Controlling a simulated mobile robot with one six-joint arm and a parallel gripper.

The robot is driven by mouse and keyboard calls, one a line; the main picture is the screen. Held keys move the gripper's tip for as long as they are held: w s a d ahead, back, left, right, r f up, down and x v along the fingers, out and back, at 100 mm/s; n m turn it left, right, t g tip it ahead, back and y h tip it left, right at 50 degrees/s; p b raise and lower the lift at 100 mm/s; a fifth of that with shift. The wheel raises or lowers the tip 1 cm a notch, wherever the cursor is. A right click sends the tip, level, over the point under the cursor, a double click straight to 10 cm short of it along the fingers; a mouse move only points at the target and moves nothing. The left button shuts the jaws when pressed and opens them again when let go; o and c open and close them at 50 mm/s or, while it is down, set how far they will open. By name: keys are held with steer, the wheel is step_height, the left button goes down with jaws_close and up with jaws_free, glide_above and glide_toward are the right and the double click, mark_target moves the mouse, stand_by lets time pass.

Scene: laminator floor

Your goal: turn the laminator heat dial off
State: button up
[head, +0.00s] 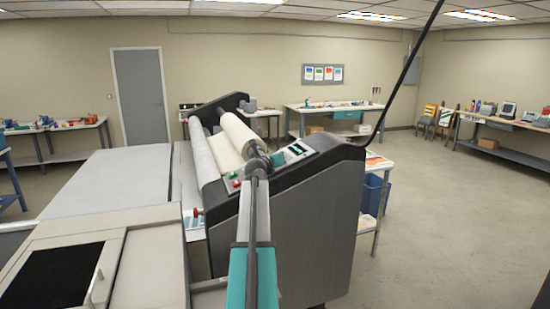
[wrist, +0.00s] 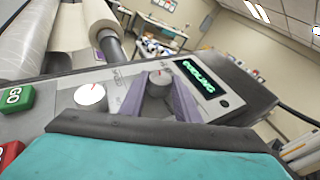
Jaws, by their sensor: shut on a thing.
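The laminator (head: 315,205) is a large dark grey machine with white rollers at its top. The panel lettering is too small to read. In the head view my arm hides the gripped dial.
A green GO button (wrist: 17,97) and a red button (wrist: 10,153) are at the panel's left. A roller (wrist: 100,28) rises close behind the dials. A white-topped table with a blue bin (head: 376,195) stands right of the laminator. The floor farther right is open.

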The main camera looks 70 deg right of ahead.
steer(key=shift+n+t, duration=0.4)
steer(key=shift+t, duration=0.1)
stand_by(0.3)
steer(key=o, duration=1)
steer(key=shift+o, duration=0.2)
steer(key=shift+a, duration=0.15)
steer(key=b+v, duration=0.4)
steer(key=v, duration=0.9)
steer(key=shift+a+r, duration=0.25)
